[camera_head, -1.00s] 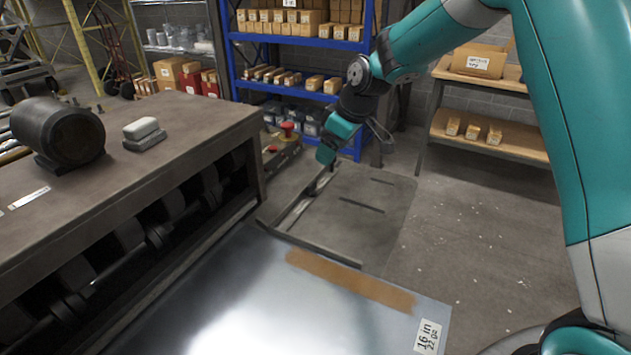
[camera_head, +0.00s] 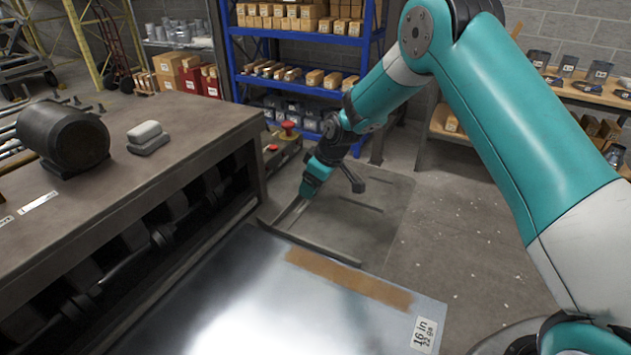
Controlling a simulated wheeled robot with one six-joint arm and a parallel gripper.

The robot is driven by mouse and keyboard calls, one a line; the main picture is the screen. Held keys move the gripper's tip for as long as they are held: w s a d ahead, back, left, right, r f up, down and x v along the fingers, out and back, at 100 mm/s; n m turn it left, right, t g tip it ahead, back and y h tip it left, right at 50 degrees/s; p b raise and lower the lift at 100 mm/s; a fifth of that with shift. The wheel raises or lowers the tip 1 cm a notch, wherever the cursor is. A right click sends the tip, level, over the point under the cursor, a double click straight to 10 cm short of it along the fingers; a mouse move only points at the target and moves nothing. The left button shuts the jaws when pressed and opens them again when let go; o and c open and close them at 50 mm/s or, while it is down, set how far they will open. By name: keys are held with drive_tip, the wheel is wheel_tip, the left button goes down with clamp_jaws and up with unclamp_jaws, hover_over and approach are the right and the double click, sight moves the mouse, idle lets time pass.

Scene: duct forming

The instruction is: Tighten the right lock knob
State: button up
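My gripper (camera_head: 305,192) hangs at the end of my teal arm, low by the right end of the long machine bench (camera_head: 262,150). It is just above the dark rail of a flat grey plate (camera_head: 375,215) on the floor side.
A shiny metal sheet (camera_head: 250,310) with a brown strip and a "16 in 22 ga" label fills the front. A dark motor (camera_head: 62,135) and a grey block (camera_head: 147,137) sit on the bench. Blue shelving (camera_head: 300,45) stands behind; the floor at right is clear.

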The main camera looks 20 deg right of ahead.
drive_tip(key=c, duration=0.8)
drive_tip(key=shift+a+f+m+h+b, duration=0.1)
drive_tip(key=shift+m+h+b, duration=0.2)
drive_tip(key=shift+m+b, duration=0.45)
drive_tip(key=shift+c, duration=0.2)
drive_tip(key=shift+s+m+t, duration=0.1)
drive_tip(key=shift+m+t, duration=0.3)
drive_tip(key=shift+m, duration=0.35)
drive_tip(key=o, duration=0.9)
drive_tip(key=v, duration=0.6)
drive_tip(key=b+v, duration=0.1)
drive_tip(key=v, duration=0.4)
drive_tip(key=b+v, duration=0.1)
drive_tip(key=v, duration=0.5)
drive_tip(key=shift+a+r, duration=0.15)
drive_tip(key=shift+r, duration=0.3)
